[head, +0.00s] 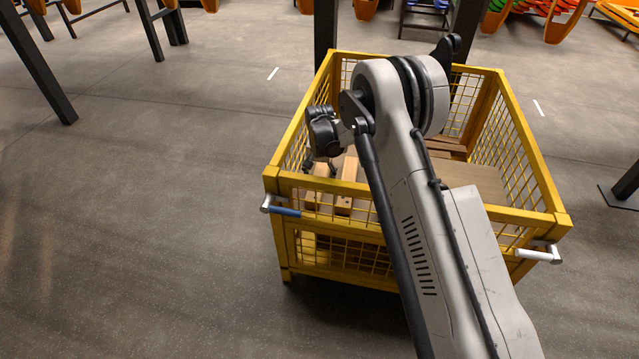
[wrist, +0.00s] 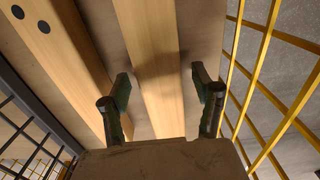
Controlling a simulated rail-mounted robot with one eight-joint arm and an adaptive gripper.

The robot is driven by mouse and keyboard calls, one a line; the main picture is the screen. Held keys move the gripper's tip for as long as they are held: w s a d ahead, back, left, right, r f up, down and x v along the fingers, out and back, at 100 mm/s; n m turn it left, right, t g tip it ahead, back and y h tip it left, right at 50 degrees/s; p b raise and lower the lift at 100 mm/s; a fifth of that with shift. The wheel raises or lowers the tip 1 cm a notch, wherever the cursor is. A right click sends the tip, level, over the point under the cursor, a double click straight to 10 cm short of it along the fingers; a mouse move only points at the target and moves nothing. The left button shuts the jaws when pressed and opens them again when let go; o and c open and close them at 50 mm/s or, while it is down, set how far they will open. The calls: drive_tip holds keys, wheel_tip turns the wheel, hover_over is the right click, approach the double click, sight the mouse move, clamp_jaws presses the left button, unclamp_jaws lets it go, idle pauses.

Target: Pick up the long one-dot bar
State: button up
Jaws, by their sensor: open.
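In the wrist view a pale wooden bar (wrist: 150,60) runs lengthwise between the two fingers of my gripper (wrist: 163,92). No dot shows on its visible part, and my gripper hides its near end. A second wooden bar with two dark dots (wrist: 60,50) lies to its left, outside the fingers. My gripper is open, with a finger on each side of the middle bar and gaps to both; I cannot tell how high the fingertips are. In the head view my gripper (head: 333,168) is inside the yellow crate near two bars (head: 347,188), partly hidden by the crate's mesh.
The yellow mesh crate (head: 415,240) surrounds the bars. Its mesh wall (wrist: 265,75) stands close to the right finger in the wrist view. Brown wooden pieces (head: 447,148) and a flat board (head: 470,178) lie at the crate's right. My arm hides its middle.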

drive_tip(key=c, duration=1.4)
drive_tip(key=shift+r, duration=0.1)
